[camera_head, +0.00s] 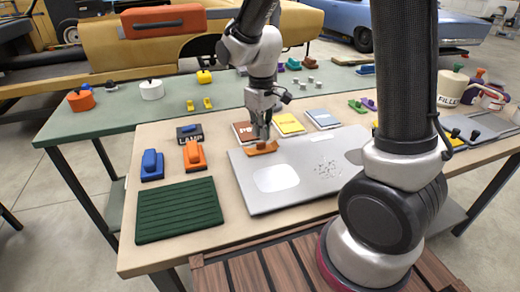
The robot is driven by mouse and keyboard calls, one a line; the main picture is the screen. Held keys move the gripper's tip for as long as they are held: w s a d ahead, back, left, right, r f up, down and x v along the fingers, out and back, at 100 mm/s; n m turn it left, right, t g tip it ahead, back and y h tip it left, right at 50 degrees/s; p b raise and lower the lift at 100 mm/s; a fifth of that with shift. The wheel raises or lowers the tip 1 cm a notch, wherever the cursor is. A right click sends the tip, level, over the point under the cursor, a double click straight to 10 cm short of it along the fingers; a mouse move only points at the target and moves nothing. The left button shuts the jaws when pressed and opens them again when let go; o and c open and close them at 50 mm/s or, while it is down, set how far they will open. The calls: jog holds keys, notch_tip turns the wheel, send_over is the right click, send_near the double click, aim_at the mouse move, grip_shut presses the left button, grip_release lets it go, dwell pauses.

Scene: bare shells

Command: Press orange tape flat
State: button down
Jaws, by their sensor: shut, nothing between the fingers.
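The orange tape (262,148) is a short strip at the far left edge of the grey metal panel (245,187). The panel lies on the beige table and bears a pale rounded patch and a cluster of small dark marks. My gripper (263,138) points down at the tape, with its shut fingertips at or just above a small brownish part on the strip. I cannot tell whether they touch. My gripper hides part of the tape.
A dark green ribbed mat (178,212) lies at the front left. A blue block tool (152,165) and an orange one (194,155) stand behind it. Coloured cards, including a yellow one (290,124), lie behind the panel. A filler can (452,87) stands at the right.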

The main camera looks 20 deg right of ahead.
aim_at(261, 143)
jog(key=shift+f, duration=1.05)
dwell(0.4)
dwell(0.5)
jog(key=shift+r, duration=3.55)
jog(key=s+d+r+m+t, duration=0.2)
jog(key=s+d+r, duration=0.4)
jog(key=s, duration=0.3)
jog(key=s+d+r+m+t, duration=0.2)
jog(key=s+d+r+m, duration=0.2)
jog(key=s+d, duration=0.5)
jog(key=shift+v, duration=1.05)
jog(key=shift+s, duration=0.15)
